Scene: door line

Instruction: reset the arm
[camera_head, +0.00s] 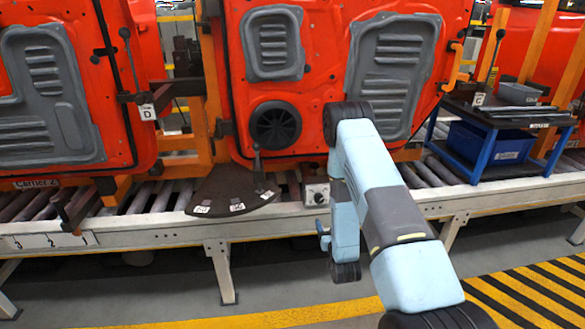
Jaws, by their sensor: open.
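My arm, light blue with dark joints, rises from the bottom right and bends at a dark joint in front of the middle red door (320,60). Beyond the bend, part of it hangs down behind the nearer link, in front of the conveyor's front rail. A small light blue part sticks out to its left. I cannot make out my gripper's jaws; they are hidden or out of the picture. No held object shows.
A roller conveyor (130,240) on white legs runs across, carrying red doors. A dark fan-shaped plate with a lever (257,165) and a small dial box (316,192) are close left of my arm. A blue-framed cart (480,150) stands right. Striped floor (530,295) is clear.

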